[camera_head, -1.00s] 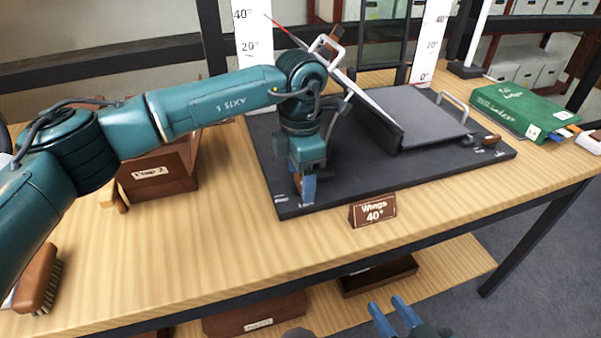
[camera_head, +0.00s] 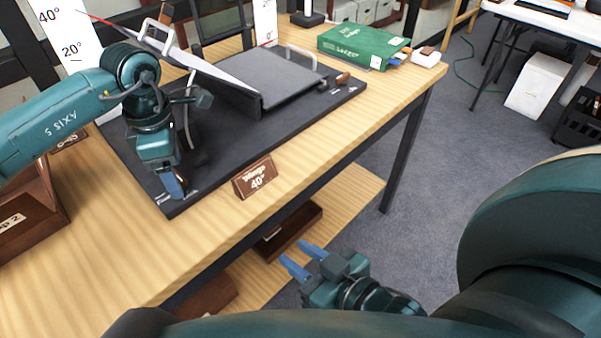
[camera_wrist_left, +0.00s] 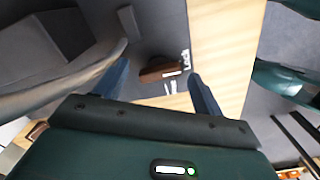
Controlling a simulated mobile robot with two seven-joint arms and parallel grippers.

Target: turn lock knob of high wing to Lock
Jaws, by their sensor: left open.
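The high wing (camera_head: 205,66) of the dark book cradle is tilted up, with a pale handle (camera_head: 160,36) at its top. Its brown lock knob (camera_wrist_left: 160,71) shows in the left wrist view, beside the white word "Lock" and small white marks. My left gripper (camera_head: 174,188) points down at the cradle's front left corner. In the left wrist view its open blue fingers (camera_wrist_left: 158,88) stand to either side of the knob, apart from it in the picture. In the head view the gripper mostly hides this knob. My right gripper (camera_head: 294,257) is open and empty, in front of the table.
The other wing (camera_head: 265,80) lies low, with a second brown knob (camera_head: 342,79) at the front right. A "Wings 40°" sign (camera_head: 255,178) stands at the table's front edge.

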